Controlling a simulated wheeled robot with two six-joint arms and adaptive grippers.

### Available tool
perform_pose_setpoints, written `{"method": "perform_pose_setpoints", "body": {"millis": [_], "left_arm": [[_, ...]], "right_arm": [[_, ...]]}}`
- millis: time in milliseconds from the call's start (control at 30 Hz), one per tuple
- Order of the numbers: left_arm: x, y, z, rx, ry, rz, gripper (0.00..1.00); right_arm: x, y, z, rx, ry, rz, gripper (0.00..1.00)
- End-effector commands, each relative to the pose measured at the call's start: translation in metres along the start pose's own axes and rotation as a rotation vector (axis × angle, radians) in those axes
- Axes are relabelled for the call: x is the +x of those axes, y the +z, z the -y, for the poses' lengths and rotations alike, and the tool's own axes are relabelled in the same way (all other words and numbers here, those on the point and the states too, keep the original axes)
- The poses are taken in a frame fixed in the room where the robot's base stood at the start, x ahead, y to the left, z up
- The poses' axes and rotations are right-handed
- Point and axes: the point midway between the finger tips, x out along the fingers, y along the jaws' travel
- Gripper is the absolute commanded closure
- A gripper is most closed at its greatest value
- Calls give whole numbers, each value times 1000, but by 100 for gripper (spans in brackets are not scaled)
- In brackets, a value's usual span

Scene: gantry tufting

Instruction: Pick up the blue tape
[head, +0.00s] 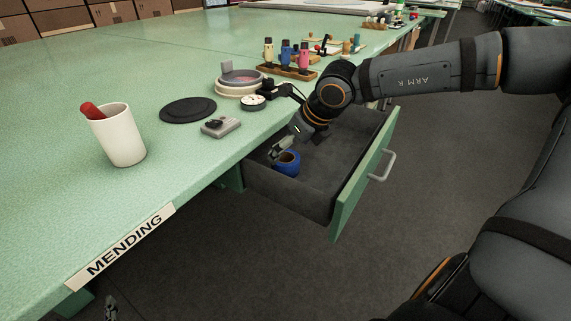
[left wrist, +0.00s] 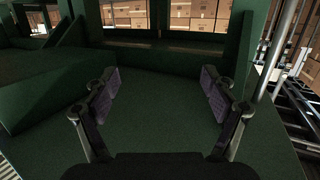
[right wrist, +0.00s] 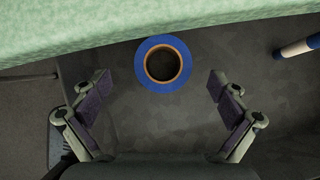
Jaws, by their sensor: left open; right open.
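The blue tape (head: 287,163) is a roll with a tan core, lying in the open drawer (head: 338,205) below the table edge. In the right wrist view the blue tape (right wrist: 163,63) shows as a ring ahead of my right gripper (right wrist: 159,88), centred between its spread fingers and apart from them. In the head view my right gripper (head: 283,147) reaches into the drawer just above the tape; it is open and empty.
A blue and white rod (right wrist: 298,46) lies right of the tape.

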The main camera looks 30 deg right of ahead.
Motion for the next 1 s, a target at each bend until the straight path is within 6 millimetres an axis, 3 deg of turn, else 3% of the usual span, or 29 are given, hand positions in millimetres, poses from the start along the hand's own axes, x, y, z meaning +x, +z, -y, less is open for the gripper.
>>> {"method": "perform_pose_setpoints", "body": {"millis": [67,400,533,867,1000], "left_arm": [[1,-4,0,2,0,-18,16],[-2,-84,0,28,-3,-336,16],[-7,-106,-1,34,-3,-425,16],[-10,-116,-1,38,-3,-462,16],[-10,-116,-1,37,-3,-462,16]], "right_arm": [[2,-1,0,0,0,0,2],[33,-6,5,0,-1,-2,2],[47,-6,5,0,-2,-3,2],[51,-5,4,0,0,1,2],[51,-5,4,0,0,1,21]]}}
